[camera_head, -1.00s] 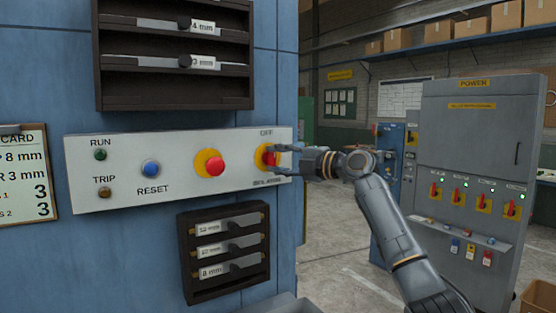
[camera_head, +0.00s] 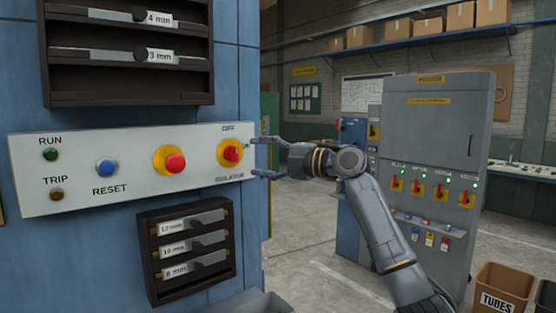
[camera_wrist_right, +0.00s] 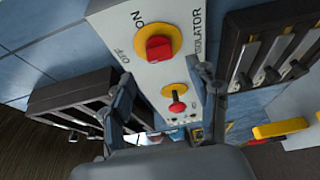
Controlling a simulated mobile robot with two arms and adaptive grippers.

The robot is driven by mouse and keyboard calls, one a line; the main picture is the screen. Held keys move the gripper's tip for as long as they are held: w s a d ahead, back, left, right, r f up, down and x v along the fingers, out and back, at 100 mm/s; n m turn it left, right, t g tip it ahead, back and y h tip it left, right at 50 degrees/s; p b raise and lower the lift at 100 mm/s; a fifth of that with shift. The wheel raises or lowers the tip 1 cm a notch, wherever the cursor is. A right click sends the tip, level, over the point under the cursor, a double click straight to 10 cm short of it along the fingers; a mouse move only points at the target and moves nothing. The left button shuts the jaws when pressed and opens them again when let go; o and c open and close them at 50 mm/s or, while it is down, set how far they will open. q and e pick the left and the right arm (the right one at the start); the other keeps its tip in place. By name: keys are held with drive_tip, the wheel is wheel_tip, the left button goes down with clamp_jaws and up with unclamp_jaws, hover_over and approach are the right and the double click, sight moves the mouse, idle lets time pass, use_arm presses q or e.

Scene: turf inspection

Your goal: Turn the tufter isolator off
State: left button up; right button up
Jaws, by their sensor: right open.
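The isolator switch is a red knob on a yellow disc (camera_head: 231,153) at the right end of the white control panel (camera_head: 120,182). It also shows in the right wrist view (camera_wrist_right: 158,48), between "OFF", "ON" and "ISOLATOR" lettering. I cannot tell for sure which mark the knob points at. My right gripper (camera_head: 255,157) is open and empty just right of the switch, its two fingers apart and pointing at the panel. In the right wrist view its fingers (camera_wrist_right: 165,85) straddle the view below the knob, clear of it. My left gripper is not in view.
A red mushroom button (camera_head: 175,162) on yellow and a blue reset button (camera_head: 106,168) share the panel. Dark racks with gauge bars stand above (camera_head: 130,98) and below (camera_head: 192,218). A grey power cabinet (camera_head: 440,135) with red-handled switches stands behind; open floor lies between.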

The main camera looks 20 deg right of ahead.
drive_tip(key=v, duration=0.5)
drive_tip(key=shift+s+d, duration=0.15)
drive_tip(key=shift+s, duration=0.05)
